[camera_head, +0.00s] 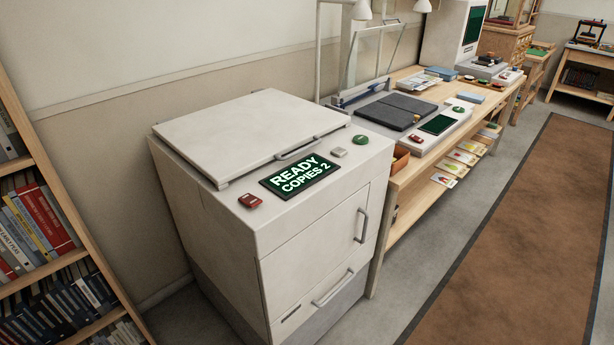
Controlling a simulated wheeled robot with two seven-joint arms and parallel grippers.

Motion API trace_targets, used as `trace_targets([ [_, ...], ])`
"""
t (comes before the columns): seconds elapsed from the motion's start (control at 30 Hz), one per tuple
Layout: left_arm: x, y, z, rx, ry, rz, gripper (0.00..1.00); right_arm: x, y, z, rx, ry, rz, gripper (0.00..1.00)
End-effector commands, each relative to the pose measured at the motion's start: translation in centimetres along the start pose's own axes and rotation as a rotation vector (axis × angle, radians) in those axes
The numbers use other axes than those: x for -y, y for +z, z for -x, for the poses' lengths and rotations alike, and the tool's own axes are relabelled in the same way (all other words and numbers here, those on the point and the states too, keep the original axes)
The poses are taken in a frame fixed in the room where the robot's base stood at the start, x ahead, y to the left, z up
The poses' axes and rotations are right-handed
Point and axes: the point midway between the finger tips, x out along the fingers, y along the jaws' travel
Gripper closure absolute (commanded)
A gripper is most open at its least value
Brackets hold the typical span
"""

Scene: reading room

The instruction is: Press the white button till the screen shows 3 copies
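The copier is a white floor-standing machine (215,215) with its lid (250,130) closed. Its dark screen (299,175) reads "READY COPIES 2" in pale green letters. The small white button (339,152) sits on the top front edge, just right of the screen. A green button (361,139) is to the right of it, and a red button (249,201) is left of the screen. Nothing touches any of the buttons. Neither of my grippers shows in the head view.
A wooden bookshelf (62,258) stands close on the left. A long wooden table (412,173) with a scanner-like station (397,110) and lamps adjoins the copier on the right. The floor in front and the brown rug (530,230) are clear.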

Motion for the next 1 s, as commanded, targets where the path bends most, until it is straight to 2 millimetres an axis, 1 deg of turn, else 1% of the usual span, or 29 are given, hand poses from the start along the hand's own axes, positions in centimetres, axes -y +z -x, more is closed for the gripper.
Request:
trace_targets([
  [0.03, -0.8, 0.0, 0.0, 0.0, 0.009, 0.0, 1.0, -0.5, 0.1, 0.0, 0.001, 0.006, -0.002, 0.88],
  [0.13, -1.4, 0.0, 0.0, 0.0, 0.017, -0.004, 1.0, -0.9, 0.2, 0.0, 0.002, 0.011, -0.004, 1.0],
  [0.37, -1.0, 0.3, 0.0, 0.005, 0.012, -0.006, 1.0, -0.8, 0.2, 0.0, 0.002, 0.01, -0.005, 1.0],
  [0.7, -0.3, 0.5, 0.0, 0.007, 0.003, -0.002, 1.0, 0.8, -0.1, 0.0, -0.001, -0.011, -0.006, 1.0],
  [1.0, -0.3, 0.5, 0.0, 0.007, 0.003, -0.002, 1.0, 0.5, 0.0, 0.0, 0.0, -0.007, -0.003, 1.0],
])
